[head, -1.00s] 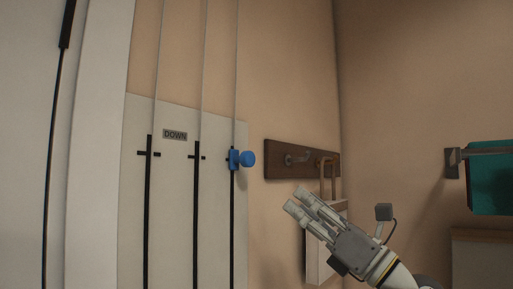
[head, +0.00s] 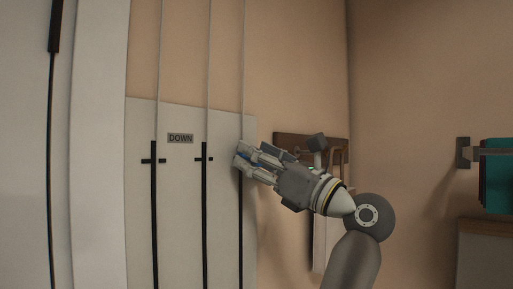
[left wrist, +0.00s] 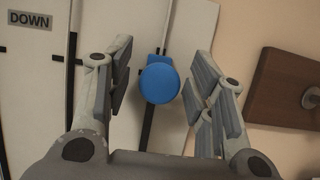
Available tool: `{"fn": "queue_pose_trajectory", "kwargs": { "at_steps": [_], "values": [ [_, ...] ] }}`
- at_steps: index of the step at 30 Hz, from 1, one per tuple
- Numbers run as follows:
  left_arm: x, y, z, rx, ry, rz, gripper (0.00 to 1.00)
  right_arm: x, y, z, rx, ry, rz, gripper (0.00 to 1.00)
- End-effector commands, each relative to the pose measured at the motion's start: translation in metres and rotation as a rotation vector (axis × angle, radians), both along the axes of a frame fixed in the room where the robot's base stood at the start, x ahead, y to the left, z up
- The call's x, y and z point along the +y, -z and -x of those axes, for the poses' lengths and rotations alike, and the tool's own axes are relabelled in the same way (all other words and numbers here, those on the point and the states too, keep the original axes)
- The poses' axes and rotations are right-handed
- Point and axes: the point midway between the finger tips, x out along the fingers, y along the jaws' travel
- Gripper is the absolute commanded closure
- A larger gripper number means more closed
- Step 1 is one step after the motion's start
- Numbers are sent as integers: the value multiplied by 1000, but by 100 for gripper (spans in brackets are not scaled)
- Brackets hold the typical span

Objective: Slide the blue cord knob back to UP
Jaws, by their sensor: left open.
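The blue cord knob (left wrist: 160,82) sits on the rightmost black slot of the white panel (head: 180,210), near the slot's top. In the left wrist view it is between the two fingers of my left gripper (left wrist: 161,85), with a gap on each side. In the head view my left gripper (head: 240,155) reaches to the panel and mostly hides the knob. The fingers are open and do not touch it. My right gripper is not in view.
A dark wooden hook board (head: 290,140) is on the wall just right of the panel, partly behind my gripper; it also shows in the left wrist view (left wrist: 290,85). Thin cords run up the wall above the slots. A teal cloth (head: 497,180) hangs at the far right.

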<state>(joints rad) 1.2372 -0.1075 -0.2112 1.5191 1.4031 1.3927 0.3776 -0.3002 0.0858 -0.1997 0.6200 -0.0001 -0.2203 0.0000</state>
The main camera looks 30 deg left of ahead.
Motion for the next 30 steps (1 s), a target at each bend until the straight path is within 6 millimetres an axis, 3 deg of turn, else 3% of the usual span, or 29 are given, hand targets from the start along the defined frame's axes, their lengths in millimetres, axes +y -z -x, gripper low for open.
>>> {"fn": "queue_pose_trajectory", "kwargs": {
  "at_steps": [10, 22, 30],
  "values": [
    [5, -1, 0, 0, 0, -1, 50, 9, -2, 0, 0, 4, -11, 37],
    [4, -2, 0, 0, 0, -1, 100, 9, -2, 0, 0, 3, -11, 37],
    [6, 2, -1, 1, 0, -1, 100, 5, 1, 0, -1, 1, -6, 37]
  ]
}}
